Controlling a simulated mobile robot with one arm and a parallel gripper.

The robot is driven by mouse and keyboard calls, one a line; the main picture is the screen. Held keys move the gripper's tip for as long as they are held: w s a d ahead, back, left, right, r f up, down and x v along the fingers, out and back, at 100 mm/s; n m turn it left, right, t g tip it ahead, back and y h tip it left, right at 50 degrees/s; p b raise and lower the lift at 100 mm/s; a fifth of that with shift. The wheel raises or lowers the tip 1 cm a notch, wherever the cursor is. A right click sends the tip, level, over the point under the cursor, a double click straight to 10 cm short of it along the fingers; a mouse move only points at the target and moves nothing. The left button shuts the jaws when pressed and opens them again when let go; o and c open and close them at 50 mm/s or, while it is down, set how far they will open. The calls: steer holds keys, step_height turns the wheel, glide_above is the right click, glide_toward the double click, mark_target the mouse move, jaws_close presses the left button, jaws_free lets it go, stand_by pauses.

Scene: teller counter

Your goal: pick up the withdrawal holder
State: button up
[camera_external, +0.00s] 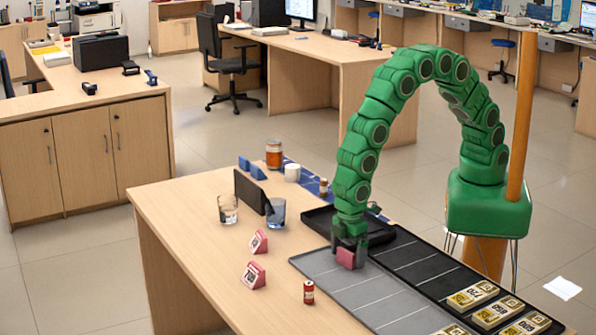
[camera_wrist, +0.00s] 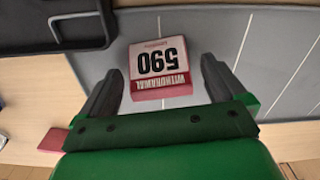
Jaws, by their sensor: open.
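My gripper (camera_external: 350,243) points down over the holder. In the wrist view my gripper (camera_wrist: 161,70) is open, with one dark finger on each side of the holder and visible gaps between. Contact with the holder does not show.
Two similar pink holders (camera_external: 258,242) (camera_external: 253,275) and a red can (camera_external: 308,292) stand left of the mat. A black tray (camera_external: 318,219) lies just behind my gripper. Two glasses (camera_external: 228,209) (camera_external: 276,213) and a dark upright panel (camera_external: 250,193) are farther back. Gold numbered blocks (camera_external: 472,296) lie right.

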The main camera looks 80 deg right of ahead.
steer(key=shift+f, duration=0.35)
steer(key=shift+c, duration=0.5)
steer(key=c, duration=1)
steer(key=shift+o, duration=0.2)
